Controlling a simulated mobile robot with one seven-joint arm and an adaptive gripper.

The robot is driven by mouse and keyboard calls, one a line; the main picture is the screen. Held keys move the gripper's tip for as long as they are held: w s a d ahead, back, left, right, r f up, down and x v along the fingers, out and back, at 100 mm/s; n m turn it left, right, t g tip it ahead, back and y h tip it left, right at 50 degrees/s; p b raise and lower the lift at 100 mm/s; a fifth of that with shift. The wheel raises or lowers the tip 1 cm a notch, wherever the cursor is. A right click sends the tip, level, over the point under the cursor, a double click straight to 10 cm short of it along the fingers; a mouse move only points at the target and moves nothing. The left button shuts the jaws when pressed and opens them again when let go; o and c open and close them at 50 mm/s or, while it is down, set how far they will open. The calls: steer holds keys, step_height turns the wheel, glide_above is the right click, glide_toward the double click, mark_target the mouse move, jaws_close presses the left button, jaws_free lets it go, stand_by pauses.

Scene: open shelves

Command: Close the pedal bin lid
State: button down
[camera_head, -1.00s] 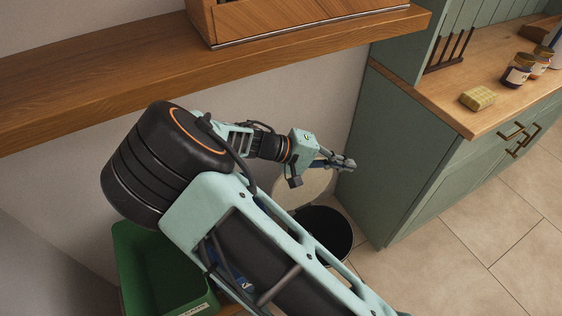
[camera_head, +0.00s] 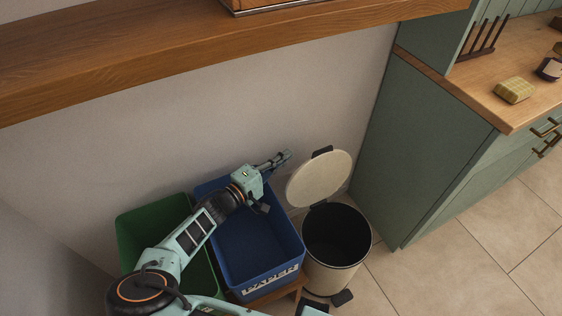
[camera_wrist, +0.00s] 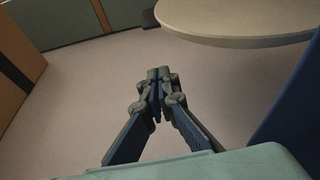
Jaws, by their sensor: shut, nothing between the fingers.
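The pedal bin (camera_head: 331,270) is cream with a dark inside and stands right of the blue crate. Its round cream lid (camera_head: 319,178) is open, tilted up at the back toward the wall. A dark pedal (camera_head: 342,297) shows at its foot. My gripper (camera_head: 284,157) is shut and empty, behind and to the left of the lid, near the wall, apart from it in the head view. In the wrist view my gripper (camera_wrist: 158,75) has its fingertips together, with the lid (camera_wrist: 240,16) at the upper right.
A blue crate (camera_head: 290,232) marked PAPER lies below my wrist, with a green crate (camera_head: 124,238) to its left. A green cabinet (camera_head: 405,165) stands right of the bin. A wooden shelf (camera_head: 200,55) runs above along the wall. Tiled floor (camera_head: 460,265) is clear at the right.

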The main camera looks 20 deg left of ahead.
steer(key=w+d, duration=0.1)
steer(key=d, duration=0.1)
steer(key=w+d, duration=0.2)
steer(key=shift+w+d, duration=0.15)
steer(key=shift+d, duration=0.05)
steer(key=shift+s+d, duration=0.3)
steer(key=shift+d, duration=0.1)
steer(key=shift+s+d+b, duration=0.1)
steer(key=shift+b, duration=0.25)
